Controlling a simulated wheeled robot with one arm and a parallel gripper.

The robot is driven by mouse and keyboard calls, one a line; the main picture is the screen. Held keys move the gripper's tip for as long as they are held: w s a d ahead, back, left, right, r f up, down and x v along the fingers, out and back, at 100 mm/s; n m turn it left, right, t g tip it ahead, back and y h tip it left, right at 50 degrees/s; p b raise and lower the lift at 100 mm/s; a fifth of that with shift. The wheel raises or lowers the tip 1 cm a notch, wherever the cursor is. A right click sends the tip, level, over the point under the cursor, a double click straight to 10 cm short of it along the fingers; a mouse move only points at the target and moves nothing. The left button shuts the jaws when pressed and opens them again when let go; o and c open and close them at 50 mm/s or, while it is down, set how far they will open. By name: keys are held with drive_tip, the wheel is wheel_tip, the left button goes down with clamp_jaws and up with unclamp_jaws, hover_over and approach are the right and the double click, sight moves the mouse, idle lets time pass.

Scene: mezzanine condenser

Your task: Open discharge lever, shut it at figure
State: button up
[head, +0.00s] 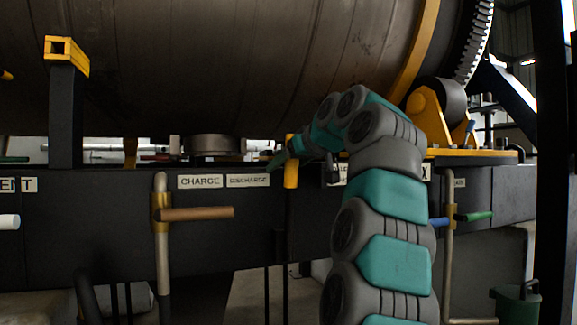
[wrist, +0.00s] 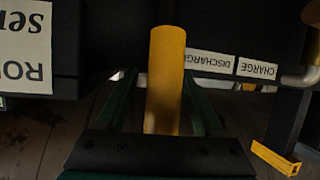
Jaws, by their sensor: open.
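A yellow lever handle (head: 291,173) hangs upright just right of the DISCHARGE label (head: 248,181) on the dark beam. In the wrist view, which is upside down, the yellow handle (wrist: 166,70) stands between my two green fingers. My gripper (wrist: 160,95) is open, with a finger on each side of the handle; whether either touches it I cannot tell. In the head view my gripper (head: 284,158) is small and dark beside the handle's upper part. The DISCHARGE label (wrist: 209,59) also shows in the wrist view. No figure or gauge reading is legible.
A brown handle (head: 197,213) sticks out from a pipe below the CHARGE label (head: 200,182). Blue and green handles (head: 473,217) sit on another pipe at right. The large drum (head: 200,65) fills the top. A green bucket (head: 516,304) stands at lower right.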

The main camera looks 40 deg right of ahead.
drive_tip(key=v, duration=0.8)
drive_tip(key=shift+d, duration=0.15)
